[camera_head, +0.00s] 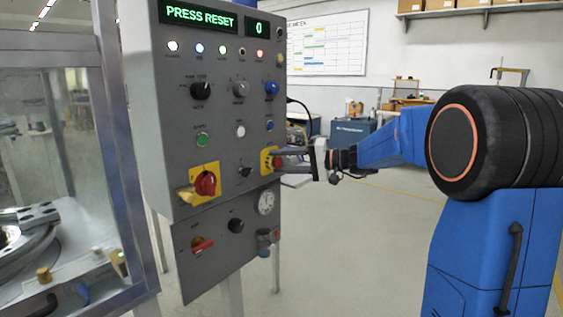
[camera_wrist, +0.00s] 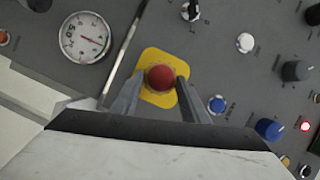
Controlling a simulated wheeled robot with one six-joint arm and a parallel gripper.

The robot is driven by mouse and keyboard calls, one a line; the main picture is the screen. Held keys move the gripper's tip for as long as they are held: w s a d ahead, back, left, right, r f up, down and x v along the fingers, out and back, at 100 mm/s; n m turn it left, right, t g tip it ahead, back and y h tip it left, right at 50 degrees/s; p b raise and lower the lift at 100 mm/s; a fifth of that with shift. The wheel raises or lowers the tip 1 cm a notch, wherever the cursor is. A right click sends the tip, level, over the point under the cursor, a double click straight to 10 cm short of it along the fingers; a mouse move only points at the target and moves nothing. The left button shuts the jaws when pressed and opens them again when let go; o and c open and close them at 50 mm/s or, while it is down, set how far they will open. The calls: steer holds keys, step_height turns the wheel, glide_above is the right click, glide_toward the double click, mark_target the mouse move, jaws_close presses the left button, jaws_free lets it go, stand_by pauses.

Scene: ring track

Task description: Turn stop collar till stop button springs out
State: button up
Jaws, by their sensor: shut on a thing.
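A red stop button (camera_wrist: 160,78) sits on a yellow backing plate (camera_wrist: 154,58) on the grey control panel. In the head view the stop button (camera_head: 277,162) is at the panel's right edge, partly covered by my gripper (camera_head: 284,161). In the wrist view my gripper (camera_wrist: 158,88) has one finger on each side of the button, shut on it. The collar cannot be told apart from the button. A green display (camera_head: 200,15) reads "PRESS RESET", and a smaller display (camera_head: 258,28) reads "0".
A red rotary switch (camera_head: 206,184) on a yellow plate is left of my gripper. A pressure gauge (camera_head: 266,202) sits just below the stop button. Knobs, lamps and buttons cover the panel. A glass-walled machine (camera_head: 60,130) stands at left. The floor right of the panel is open.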

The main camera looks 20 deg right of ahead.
steer(key=shift+f+m+y, duration=0.15)
steer(key=shift+m+y, duration=0.25)
steer(key=shift+m, duration=0.6)
steer(key=o, duration=1.1)
steer(key=shift+d, duration=0.1)
steer(key=shift+c, duration=0.2)
steer(key=v, duration=1.7)
steer(key=shift+s, duration=0.2)
steer(key=shift+d+f, duration=0.1)
steer(key=shift+f, duration=0.05)
